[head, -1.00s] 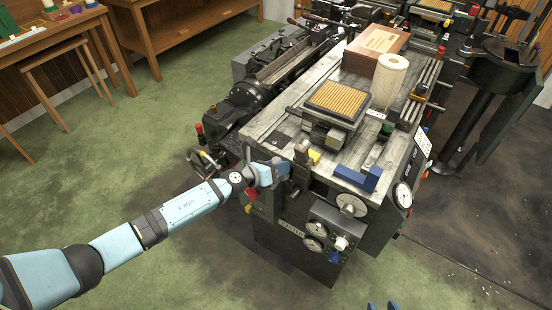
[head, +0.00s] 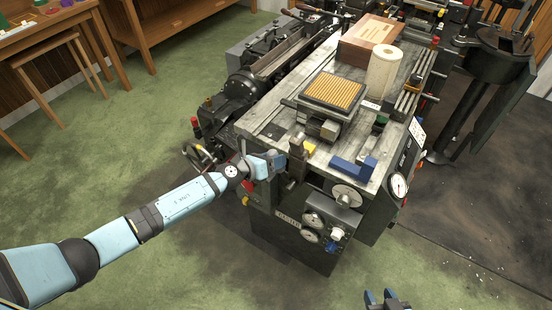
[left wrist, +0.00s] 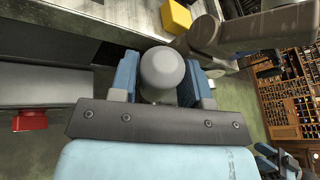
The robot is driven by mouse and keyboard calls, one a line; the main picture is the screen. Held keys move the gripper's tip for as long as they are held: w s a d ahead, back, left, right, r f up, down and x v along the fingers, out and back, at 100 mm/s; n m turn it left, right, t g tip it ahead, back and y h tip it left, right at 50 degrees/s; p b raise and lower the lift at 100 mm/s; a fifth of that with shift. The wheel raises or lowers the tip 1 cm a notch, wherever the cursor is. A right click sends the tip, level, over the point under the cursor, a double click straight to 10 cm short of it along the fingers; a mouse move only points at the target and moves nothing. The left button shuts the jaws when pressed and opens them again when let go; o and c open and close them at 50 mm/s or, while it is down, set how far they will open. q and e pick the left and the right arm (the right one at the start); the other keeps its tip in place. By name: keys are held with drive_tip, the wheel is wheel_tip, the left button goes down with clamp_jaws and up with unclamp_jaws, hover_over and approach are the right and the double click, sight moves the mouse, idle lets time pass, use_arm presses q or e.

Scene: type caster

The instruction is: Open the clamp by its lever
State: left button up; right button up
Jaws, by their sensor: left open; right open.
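In the left wrist view a grey rounded knob, seemingly the end of the clamp lever (left wrist: 162,72), is between the two blue fingers of my left gripper (left wrist: 163,85). The fingers are apart; whether either touches the knob I cannot tell. A grey metal part (left wrist: 207,38), perhaps of the clamp, is just beyond at the right. In the head view my left gripper (head: 277,163) is at the machine's near left corner, beside an upright brownish metal piece (head: 297,150), probably the clamp. My gripper hides part of it. My right gripper (head: 381,298) is open and empty at the bottom edge.
The machine (head: 270,212) has gauges and knobs on its front. A red part (left wrist: 30,120) shows at left in the wrist view. Green floor lies open to the left.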

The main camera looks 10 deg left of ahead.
use_arm(q)
drive_tip(key=v, duration=1.3)
drive_tip(key=shift+s, duration=0.2)
drive_tip(key=shift+d+r, duration=0.1)
drive_tip(key=s+d+f+n+y+p, duration=0.1)
drive_tip(key=s+f+n+y, duration=0.1)
drive_tip(key=s+n, duration=0.9)
drive_tip(key=s+d+f+n+y+p, duration=0.1)
drive_tip(key=s+f+n+y, duration=0.2)
drive_tip(key=s+n, duration=0.8)
drive_tip(key=n+y, duration=0.1)
drive_tip(key=n, duration=1.2)
drive_tip(key=shift+s+d+y+p, duration=0.2)
drive_tip(key=shift+s+y+p, duration=0.1)
drive_tip(key=shift+y+p, duration=0.1)
drive_tip(key=shift+f, duration=0.15)
